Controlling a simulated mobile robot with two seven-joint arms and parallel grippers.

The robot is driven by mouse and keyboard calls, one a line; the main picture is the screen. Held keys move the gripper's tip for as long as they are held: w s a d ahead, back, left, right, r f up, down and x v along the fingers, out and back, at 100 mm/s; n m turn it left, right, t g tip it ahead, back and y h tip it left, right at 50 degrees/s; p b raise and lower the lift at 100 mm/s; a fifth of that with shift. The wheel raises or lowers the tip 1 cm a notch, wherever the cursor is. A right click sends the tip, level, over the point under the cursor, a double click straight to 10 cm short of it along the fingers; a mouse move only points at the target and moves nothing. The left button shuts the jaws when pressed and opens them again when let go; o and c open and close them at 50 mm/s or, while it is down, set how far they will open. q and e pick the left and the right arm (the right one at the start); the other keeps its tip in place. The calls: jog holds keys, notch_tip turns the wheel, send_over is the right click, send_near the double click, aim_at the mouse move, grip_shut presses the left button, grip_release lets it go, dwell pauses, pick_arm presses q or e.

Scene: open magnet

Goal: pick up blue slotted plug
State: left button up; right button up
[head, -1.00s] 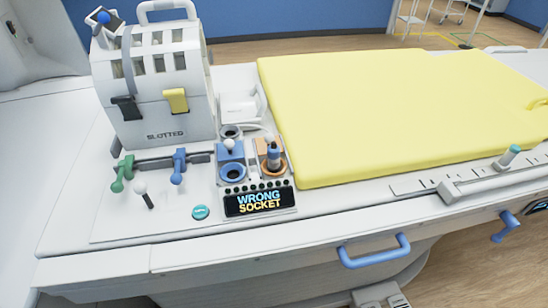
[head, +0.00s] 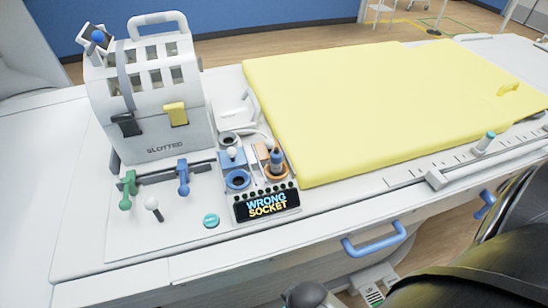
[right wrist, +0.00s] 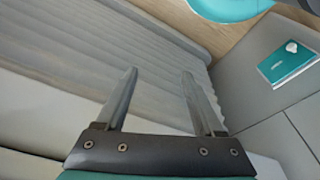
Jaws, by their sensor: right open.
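The blue slotted plug (head: 276,158) stands upright in the orange socket (head: 283,175) on the console, behind a black display (head: 266,204) that reads WRONG SOCKET. A blue socket (head: 237,181) is to its left, with an open dark hole. My right gripper (right wrist: 160,72) is open and empty in the right wrist view, with both fingers spread over a grey ribbed surface. The plug does not show in the right wrist view. My left gripper is not in view.
A white box marked SLOTTED (head: 160,100) stands at the left. Green (head: 127,190) and blue (head: 183,177) levers are in front of it, near a white-knobbed lever (head: 152,206) and a teal button (head: 211,220). A yellow mat (head: 380,100) lies right of the console. A blue handle (head: 375,244) is on the front edge.

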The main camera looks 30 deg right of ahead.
jog(key=w+a+r+n+t+p, duration=0.1)
jog(key=w+r+p, duration=0.25)
jog(key=r, duration=1.55)
jog(key=w+a+r+n+y, duration=0.2)
jog(key=w+a+r+n, duration=0.2)
jog(key=w+r+n, duration=0.4)
notch_tip(320, 180, up, 14)
jog(key=n+g+h, duration=0.2)
jog(key=n+g, duration=0.1)
jog(key=n, duration=1.5)
send_over(276, 149)
jog(key=f, duration=0.6)
jog(key=f+b, duration=0.1)
jog(key=f, duration=0.2)
jog(key=shift+w+a+f, duration=0.15)
jog(key=shift+w, duration=0.25)
jog(key=shift+s+d+f, duration=0.1)
jog(key=shift+s+f, duration=0.1)
jog(key=shift+f, duration=1.15)
jog(key=shift+s+d+f, duration=0.1)
jog(key=shift+s+f, duration=0.1)
jog(key=shift+f, duration=1.15)
